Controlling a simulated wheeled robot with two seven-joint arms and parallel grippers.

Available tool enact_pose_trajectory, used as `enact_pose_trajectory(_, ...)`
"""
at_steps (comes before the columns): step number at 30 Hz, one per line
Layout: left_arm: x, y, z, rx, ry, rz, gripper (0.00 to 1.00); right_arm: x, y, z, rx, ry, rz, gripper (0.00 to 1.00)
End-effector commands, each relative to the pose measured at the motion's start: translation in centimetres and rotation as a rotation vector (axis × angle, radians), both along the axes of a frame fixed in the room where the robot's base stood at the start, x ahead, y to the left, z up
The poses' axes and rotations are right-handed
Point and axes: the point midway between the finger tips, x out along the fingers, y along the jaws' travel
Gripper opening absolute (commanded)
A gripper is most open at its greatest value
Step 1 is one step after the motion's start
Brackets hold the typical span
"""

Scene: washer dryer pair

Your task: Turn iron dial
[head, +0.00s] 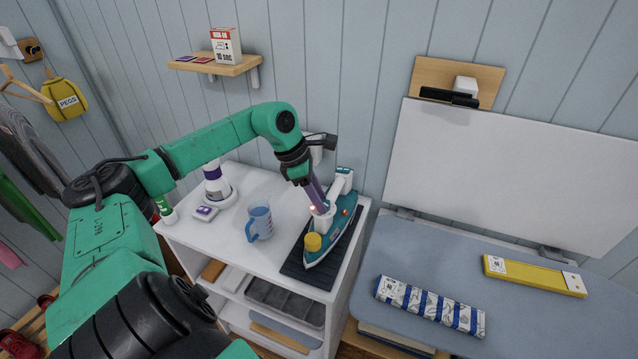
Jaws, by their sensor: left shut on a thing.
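The iron (345,224) is teal and white and stands on a dark ribbed mat (292,268) on top of the white shelf unit. A yellow round knob (313,241) shows near its front end, apart from my fingers. My left gripper (319,207) reaches down from above with its fingertips at the top of the iron, beside a small reddish glow. It is shut there on what appears to be the iron dial, which the fingers mostly hide. The dial's markings cannot be read. My right gripper is not in view.
A blue measuring jug (260,223) stands left of the iron, with a white and purple bottle (215,185) behind it. An ironing board (400,262) to the right bears a striped packet (430,306) and a yellow box (534,276). A wall shelf (216,66) is above.

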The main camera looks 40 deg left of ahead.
Motion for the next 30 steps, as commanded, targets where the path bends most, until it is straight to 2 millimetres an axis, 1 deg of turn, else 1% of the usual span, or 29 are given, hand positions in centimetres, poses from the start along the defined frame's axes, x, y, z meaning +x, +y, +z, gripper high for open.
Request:
enact_pose_trajectory(1,0.16,-0.01,0.57,-0.004,-0.006,-0.023,0.00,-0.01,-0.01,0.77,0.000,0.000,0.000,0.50)
enact_pose_trajectory(6,0.21,0.08,0.31,-0.001,-0.007,-0.089,0.00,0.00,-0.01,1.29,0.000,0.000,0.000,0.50)
enact_pose_trajectory(12,0.21,0.12,0.14,0.000,-0.006,-0.124,0.00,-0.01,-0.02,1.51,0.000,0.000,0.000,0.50)
enact_pose_trajectory(23,0.22,0.15,0.10,0.000,-0.007,-0.129,0.00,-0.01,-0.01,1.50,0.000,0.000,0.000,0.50)
enact_pose_trajectory(24,0.21,0.14,0.10,0.000,-0.007,-0.129,0.45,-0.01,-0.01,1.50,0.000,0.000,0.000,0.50)
enact_pose_trajectory(26,0.21,0.14,0.09,0.001,-0.006,-0.129,0.68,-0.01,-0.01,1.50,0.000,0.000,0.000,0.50)
enact_pose_trajectory(27,0.20,0.13,0.08,0.000,-0.005,-0.128,0.72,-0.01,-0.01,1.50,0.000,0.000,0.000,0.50)
enact_pose_trajectory(30,0.17,0.14,0.05,0.000,-0.004,-0.128,0.72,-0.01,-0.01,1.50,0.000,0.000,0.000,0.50)
